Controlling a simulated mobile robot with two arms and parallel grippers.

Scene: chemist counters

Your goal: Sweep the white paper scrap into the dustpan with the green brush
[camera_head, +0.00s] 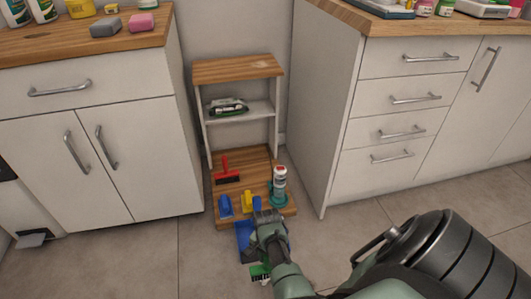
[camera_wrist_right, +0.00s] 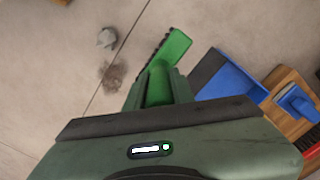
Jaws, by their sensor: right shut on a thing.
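My right gripper (camera_head: 267,238) is low over the floor in front of the wooden shelf, shut on the green brush (camera_head: 259,271). In the right wrist view the green brush (camera_wrist_right: 166,52) reaches out beyond the fingers, its dark bristles on the left side. The blue dustpan (camera_wrist_right: 226,80) lies on the floor right of the brush; in the head view the dustpan (camera_head: 243,240) is partly hidden by my gripper. My left gripper is not in view.
A patch of grey dust (camera_wrist_right: 113,75) lies near the scrap. White cabinets (camera_head: 90,150) stand on both sides. The floor left of the brush is open.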

